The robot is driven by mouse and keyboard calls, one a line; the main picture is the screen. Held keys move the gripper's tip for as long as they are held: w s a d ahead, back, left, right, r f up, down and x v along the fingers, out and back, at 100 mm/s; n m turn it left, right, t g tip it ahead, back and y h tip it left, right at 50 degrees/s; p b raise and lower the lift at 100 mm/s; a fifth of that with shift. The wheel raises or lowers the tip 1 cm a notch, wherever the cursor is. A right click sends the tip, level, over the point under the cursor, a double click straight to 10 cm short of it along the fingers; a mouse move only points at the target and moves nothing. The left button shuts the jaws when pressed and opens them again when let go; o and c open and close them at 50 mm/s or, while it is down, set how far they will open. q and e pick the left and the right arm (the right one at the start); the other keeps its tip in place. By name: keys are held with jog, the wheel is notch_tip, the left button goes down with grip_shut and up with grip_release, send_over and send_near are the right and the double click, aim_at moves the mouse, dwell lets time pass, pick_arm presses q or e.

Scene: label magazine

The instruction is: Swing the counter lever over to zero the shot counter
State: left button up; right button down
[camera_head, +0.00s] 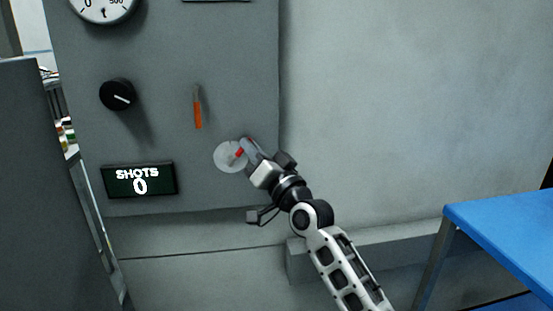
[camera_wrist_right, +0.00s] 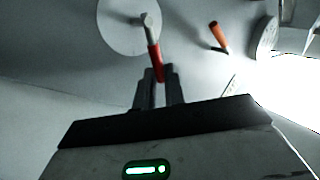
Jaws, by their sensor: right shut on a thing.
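The counter lever (camera_head: 239,153) has a red grip and sits on a pale round plate (camera_head: 224,160) on the grey panel. In the right wrist view the lever (camera_wrist_right: 154,58) has a metal shank at its pivot and a red end between my fingers. My right gripper (camera_head: 246,147) is shut on the red end; in the right wrist view the fingers (camera_wrist_right: 160,77) are close around it. The shot counter (camera_head: 139,181) reads "SHOTS 0". My left gripper is not in view.
An orange-handled lever (camera_head: 197,110) hangs on the panel above the plate. A black knob (camera_head: 117,95) and a dial (camera_head: 101,6) are to its left. A blue table (camera_head: 510,225) stands at the right. The wall right of the panel is bare.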

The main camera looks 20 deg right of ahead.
pick_arm(q)
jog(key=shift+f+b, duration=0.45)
jog(key=shift+b, duration=0.5)
pick_arm(e)
jog(key=shift+s+d+f+m+t+h, duration=0.1)
jog(key=shift+f+m+t+h, duration=0.2)
jog(key=shift+m, duration=0.4)
jog(key=shift+w+d+f+m+t+h, duration=0.15)
jog(key=shift+m+t+h, duration=0.25)
jog(key=shift+m, duration=0.3)
jog(key=shift+s+d+f+m+t+h, duration=0.15)
jog(key=shift+f+m+t+h, duration=0.2)
jog(key=shift+m, duration=0.35)
jog(key=shift+r, duration=0.1)
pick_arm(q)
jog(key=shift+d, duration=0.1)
pick_arm(e)
jog(key=c, duration=1.5)
grip_release()
pick_arm(q)
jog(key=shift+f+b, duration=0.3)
jog(key=shift+b, duration=0.5)
pick_arm(e)
jog(key=v, duration=1.6)
jog(key=shift+s+a+r, duration=0.1)
jog(key=shift+r, duration=0.15)
